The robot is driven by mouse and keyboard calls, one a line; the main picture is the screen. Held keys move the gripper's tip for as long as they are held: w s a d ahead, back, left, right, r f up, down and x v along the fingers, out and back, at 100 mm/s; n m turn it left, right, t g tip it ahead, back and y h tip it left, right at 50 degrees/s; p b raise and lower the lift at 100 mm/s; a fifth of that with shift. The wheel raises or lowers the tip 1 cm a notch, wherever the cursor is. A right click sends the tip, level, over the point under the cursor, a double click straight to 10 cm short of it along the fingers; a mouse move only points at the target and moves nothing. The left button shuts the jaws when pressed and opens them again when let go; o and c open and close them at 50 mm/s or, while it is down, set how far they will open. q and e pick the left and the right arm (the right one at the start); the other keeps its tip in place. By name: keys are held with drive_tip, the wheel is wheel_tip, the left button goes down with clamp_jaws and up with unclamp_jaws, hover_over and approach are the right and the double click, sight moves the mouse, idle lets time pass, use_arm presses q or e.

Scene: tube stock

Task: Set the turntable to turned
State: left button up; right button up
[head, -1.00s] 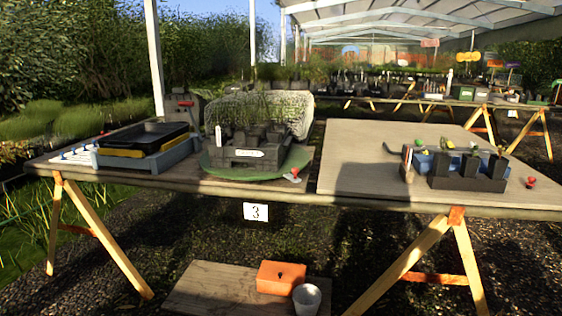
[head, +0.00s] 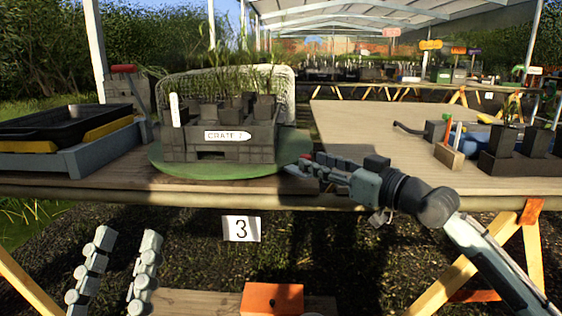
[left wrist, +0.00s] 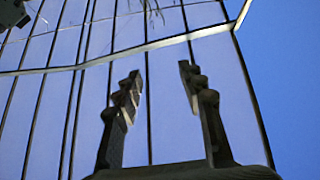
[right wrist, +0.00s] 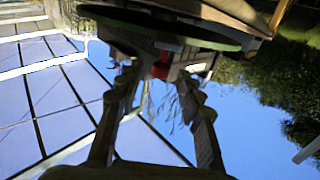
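The turntable (head: 262,166) is a round green disc on the left board of the table. A dark grey crate with a white "CRATE" label (head: 227,135) and potted plants sits on it, label facing me. A red knob (right wrist: 162,66) at the turntable's front right edge shows between the spread fingers of my right gripper (right wrist: 158,72). In the head view my right gripper (head: 306,165) is at that edge; contact cannot be told. My left gripper (head: 127,238) is open and empty, low in front of the table; its spread fingers show in the left wrist view (left wrist: 160,72).
Black and yellow trays on a grey-blue base (head: 75,150) stand left of the turntable, near a red-handled lever (head: 124,69). The right board (head: 370,125) has bare room; black pots (head: 515,150) stand at its right. An orange box (head: 272,299) is below the table.

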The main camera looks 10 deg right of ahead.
sight(293, 168)
drive_tip(key=x, duration=0.7)
drive_tip(key=shift+w+a+r, duration=0.1)
drive_tip(key=shift+w+a, duration=0.1)
drive_tip(key=shift+w, duration=0.05)
clamp_jaws()
